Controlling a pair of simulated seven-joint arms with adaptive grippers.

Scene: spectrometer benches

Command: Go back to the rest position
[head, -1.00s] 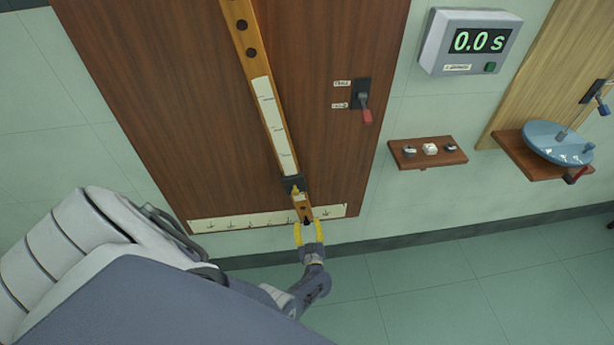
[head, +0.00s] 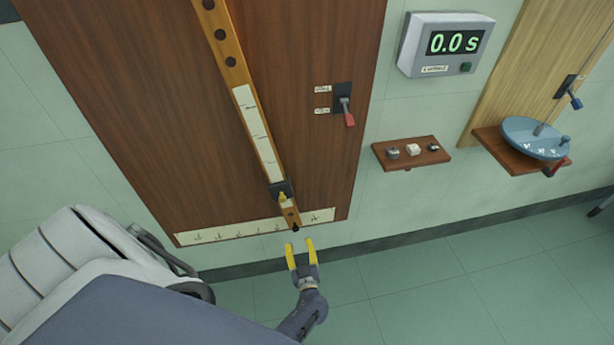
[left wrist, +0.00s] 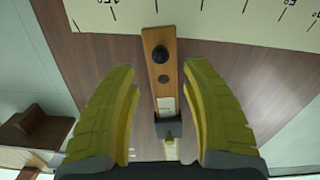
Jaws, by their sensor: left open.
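My left gripper (head: 301,255) is open and empty, with yellow fingers, just below the lower end of the wooden pendulum bar (head: 228,62) in the head view. The bar hangs slanted in front of a dark wood panel (head: 130,100). A dark slider with a yellow part (head: 281,191) sits near the bar's lower end. In the left wrist view the bar's end (left wrist: 160,62) shows between the two open fingers (left wrist: 163,110), with a gap on both sides. My right gripper is not in view.
A pale scale strip (head: 215,232) runs along the panel's bottom. A red-tipped lever (head: 347,112) is on the panel. To the right are a timer reading 0.0 s (head: 446,44), a small shelf with small parts (head: 411,154) and a blue round dish (head: 536,138).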

